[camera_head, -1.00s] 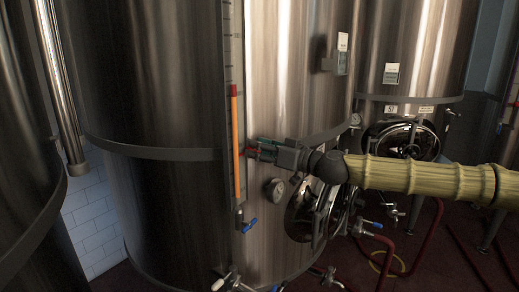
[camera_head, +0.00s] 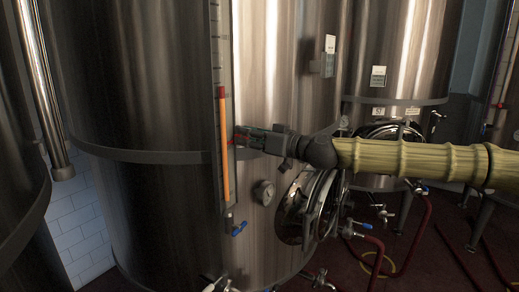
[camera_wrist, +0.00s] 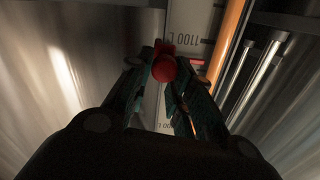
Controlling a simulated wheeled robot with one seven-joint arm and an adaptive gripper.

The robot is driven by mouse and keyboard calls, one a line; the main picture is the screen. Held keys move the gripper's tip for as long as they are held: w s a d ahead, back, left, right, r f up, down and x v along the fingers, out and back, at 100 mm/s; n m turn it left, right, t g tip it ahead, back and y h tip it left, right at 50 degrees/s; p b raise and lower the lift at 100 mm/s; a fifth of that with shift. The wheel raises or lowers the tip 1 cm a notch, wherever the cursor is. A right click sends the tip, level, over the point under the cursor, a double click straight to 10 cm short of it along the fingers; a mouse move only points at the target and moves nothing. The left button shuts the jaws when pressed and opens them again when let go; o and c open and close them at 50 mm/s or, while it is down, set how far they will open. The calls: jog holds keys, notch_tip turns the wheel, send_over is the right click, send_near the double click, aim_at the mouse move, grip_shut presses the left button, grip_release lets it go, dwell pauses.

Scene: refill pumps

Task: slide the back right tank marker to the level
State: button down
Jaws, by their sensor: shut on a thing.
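The marker is a small red knob (camera_wrist: 163,68) on the pale printed scale strip (camera_wrist: 187,22) of the large steel tank (camera_head: 130,80). My gripper (camera_wrist: 165,78) is shut on the knob; its dark green fingers press from both sides. In the head view my gripper (camera_head: 238,137) reaches the scale from the right and mostly hides the marker. The orange liquid column (camera_head: 222,110) stands beside the scale, and its top is clearly above my gripper. In the wrist view the orange column (camera_wrist: 228,40) runs past at the upper right.
A round gauge (camera_head: 264,192), a blue-handled valve (camera_head: 238,229) and a round hatch (camera_head: 305,207) sit below my arm. Another steel tank (camera_head: 405,45) stands behind at the right. Red hoses (camera_head: 420,230) lie on the floor.

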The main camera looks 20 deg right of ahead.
notch_tip(320, 180, up, 11)
jog(key=shift+p, duration=0.45)
jog(key=shift+s+a, duration=0.1)
jog(key=c, duration=1.6)
grip_release()
jog(key=o, duration=0.3)
jog(key=shift+s+a, duration=0.1)
jog(key=shift+v, duration=6.1)
